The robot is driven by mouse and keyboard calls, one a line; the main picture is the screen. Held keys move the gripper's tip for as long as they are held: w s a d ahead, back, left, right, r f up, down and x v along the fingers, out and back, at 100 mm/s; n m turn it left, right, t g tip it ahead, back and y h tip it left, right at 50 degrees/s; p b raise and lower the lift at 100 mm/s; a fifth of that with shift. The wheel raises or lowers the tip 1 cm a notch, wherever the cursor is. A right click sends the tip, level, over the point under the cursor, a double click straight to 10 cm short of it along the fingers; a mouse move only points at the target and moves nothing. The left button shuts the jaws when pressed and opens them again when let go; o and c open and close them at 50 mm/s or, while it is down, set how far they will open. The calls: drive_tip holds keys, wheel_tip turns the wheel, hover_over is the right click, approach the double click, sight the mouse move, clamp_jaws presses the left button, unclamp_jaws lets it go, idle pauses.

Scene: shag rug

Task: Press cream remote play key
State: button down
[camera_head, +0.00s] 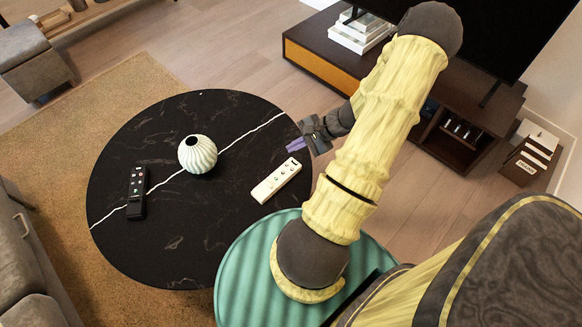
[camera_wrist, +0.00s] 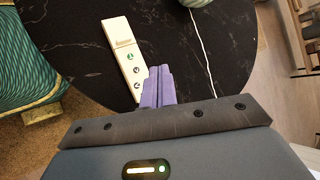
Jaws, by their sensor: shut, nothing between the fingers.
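The cream remote (camera_head: 276,180) lies flat on the round black table (camera_head: 180,253), near its right edge. In the wrist view the cream remote (camera_wrist: 124,50) shows several round dark buttons, with its lower end close to my fingertips. The symbols are too small to read surely. My gripper (camera_head: 295,145) is above the table's right edge, beyond the remote's upper end in the head view. In the wrist view my gripper (camera_wrist: 158,72) has its purple fingers together and empty, beside the remote's lower end. I cannot tell its height above the table.
A black remote (camera_head: 137,192) lies at the table's left. A white ribbed vase (camera_head: 197,154) stands between the remotes. A green ribbed round table (camera_head: 240,262) adjoins the black table's lower right. A TV cabinet (camera_head: 318,62) stands behind. Black tabletop around the cream remote is clear.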

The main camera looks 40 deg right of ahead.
sight(296, 169)
drive_tip(key=shift+f, duration=0.1)
wheel_tip(296, 169, down, 9)
drive_tip(key=b, duration=0.7)
drive_tip(key=shift+s+r, duration=0.15)
drive_tip(key=shift+r, duration=0.05)
idle(1.6)
drive_tip(key=shift+f+b, duration=0.35)
drive_tip(key=shift+f, duration=0.15)
drive_tip(key=shift+f, duration=0.3)
idle(0.5)
idle(0.4)
drive_tip(key=shift+r+p, duration=0.4)
drive_tip(key=shift+r, duration=0.4)
drive_tip(key=shift+r+p, duration=2)
drive_tip(key=shift+r, duration=0.45)
